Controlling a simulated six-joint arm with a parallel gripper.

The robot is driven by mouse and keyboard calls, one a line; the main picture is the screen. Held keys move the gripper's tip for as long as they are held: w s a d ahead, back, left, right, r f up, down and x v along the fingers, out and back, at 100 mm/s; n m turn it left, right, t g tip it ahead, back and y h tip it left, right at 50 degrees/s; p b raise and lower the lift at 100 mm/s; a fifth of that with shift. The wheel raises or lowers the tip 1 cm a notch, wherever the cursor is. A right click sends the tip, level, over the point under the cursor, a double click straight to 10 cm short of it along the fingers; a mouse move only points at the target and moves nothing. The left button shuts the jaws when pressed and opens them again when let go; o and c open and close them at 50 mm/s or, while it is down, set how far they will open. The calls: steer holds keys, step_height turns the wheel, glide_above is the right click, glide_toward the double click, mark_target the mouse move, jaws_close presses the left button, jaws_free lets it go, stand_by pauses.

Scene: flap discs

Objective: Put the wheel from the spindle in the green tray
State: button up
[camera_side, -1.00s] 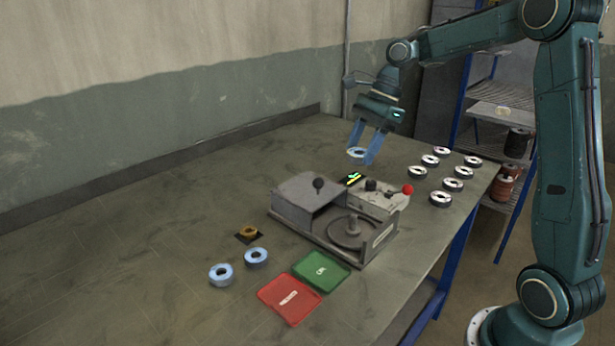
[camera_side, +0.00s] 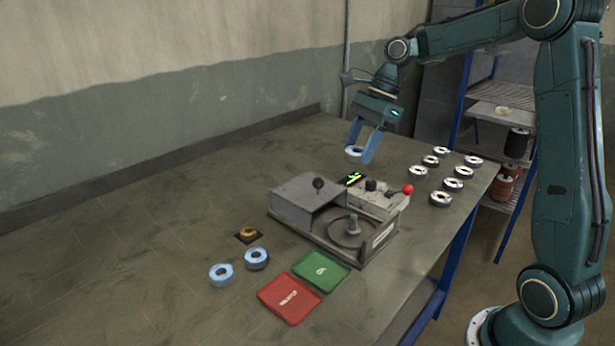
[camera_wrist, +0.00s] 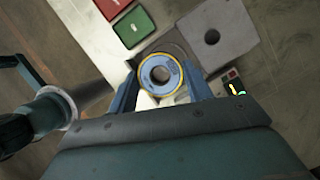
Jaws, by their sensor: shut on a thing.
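My gripper (camera_side: 363,153) is shut on a blue wheel (camera_side: 354,152) and holds it in the air behind the spindle machine. In the wrist view the wheel (camera_wrist: 160,74) shows a yellow rim and a dark centre hole between the fingers. The spindle (camera_side: 353,226) stands bare on its round plate at the front of the grey machine (camera_side: 309,200).
The red tray (camera_side: 289,299) lies beside the green one. Two blue wheels (camera_side: 221,274) and a yellow-topped piece on a dark pad (camera_side: 248,234) are to the left. Several white-topped wheels (camera_side: 441,198) stand at the right. A control box with a red knob (camera_side: 408,189) adjoins the machine.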

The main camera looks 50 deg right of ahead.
steer(key=a+f, duration=0.6)
steer(key=a, duration=0.1)
glide_above(318, 272)
steer(key=d, duration=0.1)
steer(key=f, duration=0.9)
steer(key=shift+s+d+f, duration=0.15)
steer(key=shift+s+f, duration=0.1)
steer(key=shift+s, duration=0.05)
steer(key=shift+f, duration=0.15)
steer(key=shift+f, duration=2.1)
steer(key=shift+f, duration=0.7)
steer(key=o, duration=1.1)
steer(key=shift+c, duration=0.2)
